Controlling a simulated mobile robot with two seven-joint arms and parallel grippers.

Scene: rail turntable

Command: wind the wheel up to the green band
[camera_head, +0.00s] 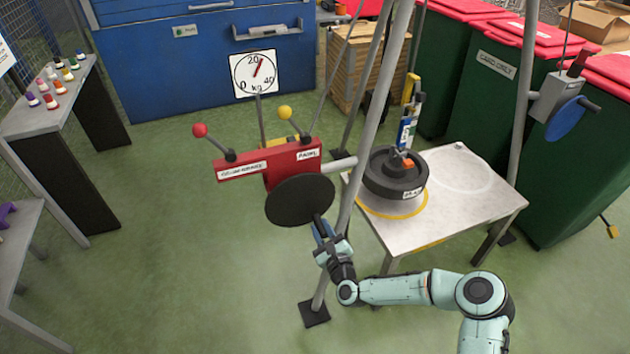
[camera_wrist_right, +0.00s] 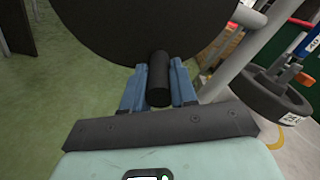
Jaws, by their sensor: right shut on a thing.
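The wheel (camera_head: 300,201) is a black disc below a red winch housing (camera_head: 262,163) with a red-knobbed and a yellow-knobbed lever. My right gripper (camera_head: 324,229) is at the wheel's lower right edge. In the right wrist view my right gripper (camera_wrist_right: 159,85) is shut on the wheel's black crank handle (camera_wrist_right: 158,80), one blue finger on each side, and the wheel (camera_wrist_right: 145,25) fills the top. A white kg dial (camera_head: 257,74) has a red needle pointing up and slightly right. I cannot make out a green band. My left gripper is out of view.
A black weight (camera_head: 394,176) with an orange hook part sits over a yellow ring on the pale table (camera_head: 470,217). Tripod legs (camera_head: 362,120) stand close to the wheel. A blue wheel (camera_head: 567,118) is at right. Green floor (camera_head: 200,270) is clear at front left.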

